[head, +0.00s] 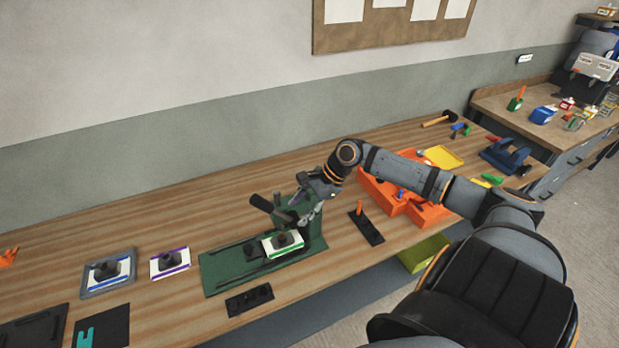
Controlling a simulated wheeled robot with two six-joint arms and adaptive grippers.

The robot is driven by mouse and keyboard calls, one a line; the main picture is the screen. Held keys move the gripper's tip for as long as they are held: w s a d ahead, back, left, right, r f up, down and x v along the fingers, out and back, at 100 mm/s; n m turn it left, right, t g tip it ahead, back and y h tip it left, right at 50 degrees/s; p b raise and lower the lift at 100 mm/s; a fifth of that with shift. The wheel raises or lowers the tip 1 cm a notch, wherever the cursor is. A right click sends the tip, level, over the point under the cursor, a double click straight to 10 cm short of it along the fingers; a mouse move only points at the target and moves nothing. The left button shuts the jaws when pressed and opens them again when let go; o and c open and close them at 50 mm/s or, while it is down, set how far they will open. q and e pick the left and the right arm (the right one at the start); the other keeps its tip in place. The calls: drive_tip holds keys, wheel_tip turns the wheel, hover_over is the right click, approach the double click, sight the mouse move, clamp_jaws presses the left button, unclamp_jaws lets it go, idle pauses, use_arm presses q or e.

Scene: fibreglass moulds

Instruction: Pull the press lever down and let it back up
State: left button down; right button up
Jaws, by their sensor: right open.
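The green press (215,274) stands on the wooden bench, with a flat base and an upright behind it. Its dark lever (264,204) sticks out to the upper left, raised above the base. A white block with a green stripe and a dark knob (283,243) sits on the press base. My right gripper (306,208) is open at the press's upright, close beside the lever's right end. Whether it touches the lever cannot be told. The gripper hides part of the upright and the lever's pivot. My left gripper is not in view.
Left of the press are a purple-striped block (170,263) and a grey tray (108,286) holding a blue-edged block. Small black holders (249,300) lie in front and to the right. Orange bins (372,190) sit behind my right arm. The bench's back left is clear.

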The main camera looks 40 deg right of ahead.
drive_tip(key=shift+s+d, duration=0.3)
drive_tip(key=shift+d, duration=0.25)
drive_tip(key=shift+s+d, duration=0.3)
drive_tip(key=shift+d, duration=0.25)
drive_tip(key=shift+w, duration=0.1)
